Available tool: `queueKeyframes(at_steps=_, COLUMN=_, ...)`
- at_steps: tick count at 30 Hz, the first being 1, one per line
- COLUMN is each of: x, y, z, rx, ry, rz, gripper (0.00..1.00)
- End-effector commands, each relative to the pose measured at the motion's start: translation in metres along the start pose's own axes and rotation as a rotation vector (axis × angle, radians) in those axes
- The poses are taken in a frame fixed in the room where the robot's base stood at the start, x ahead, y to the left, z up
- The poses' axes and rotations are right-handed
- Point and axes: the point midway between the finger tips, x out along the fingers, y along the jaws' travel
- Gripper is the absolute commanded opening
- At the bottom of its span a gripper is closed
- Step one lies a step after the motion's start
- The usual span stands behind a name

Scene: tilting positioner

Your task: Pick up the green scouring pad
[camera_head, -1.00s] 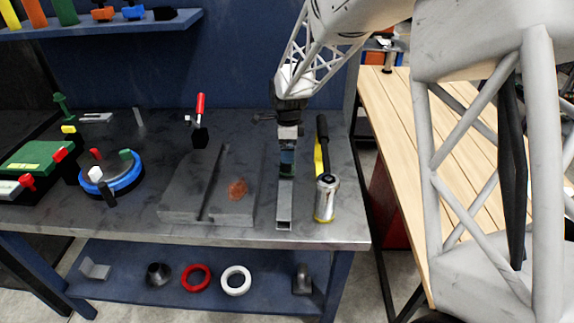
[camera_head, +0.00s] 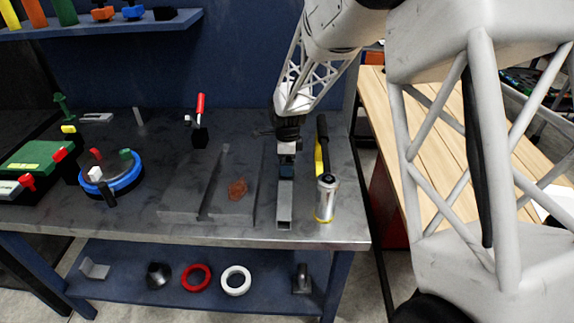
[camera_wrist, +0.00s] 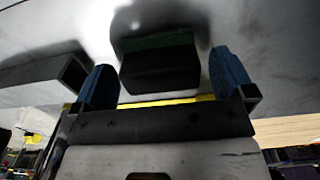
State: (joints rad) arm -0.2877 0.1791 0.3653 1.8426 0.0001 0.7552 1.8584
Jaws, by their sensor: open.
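In the wrist view, a dark block with a green upper face or edge (camera_wrist: 157,42), which looks like the green scouring pad, rests on the grey tabletop between my two blue fingers. My gripper (camera_wrist: 162,66) is open, one finger on each side of it, with gaps visible on both sides. In the head view my gripper (camera_head: 286,171) points down over the right part of the bench, behind a square metal tube (camera_head: 284,208). The pad cannot be made out there; my gripper and the tube seem to hide it.
A silver can (camera_head: 325,198) and a yellow-and-black tool (camera_head: 321,150) stand close to the right of my gripper. The square tube also shows in the wrist view (camera_wrist: 62,80).

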Motion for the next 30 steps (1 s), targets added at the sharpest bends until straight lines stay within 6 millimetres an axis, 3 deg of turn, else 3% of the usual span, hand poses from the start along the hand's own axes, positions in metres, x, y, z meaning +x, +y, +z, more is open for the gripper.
queueKeyframes(at_steps=17, x=0.0013, y=-0.0003, z=0.0000, rx=0.000, ry=0.000, rz=-0.001, gripper=1.00)
queueKeyframes(at_steps=27, x=0.0012, y=-0.0003, z=0.0000, rx=0.000, ry=0.000, rz=-0.001, gripper=0.50)
queueKeyframes(at_steps=30, x=0.0011, y=-0.0003, z=0.0000, rx=0.000, ry=0.000, rz=-0.001, gripper=0.50)
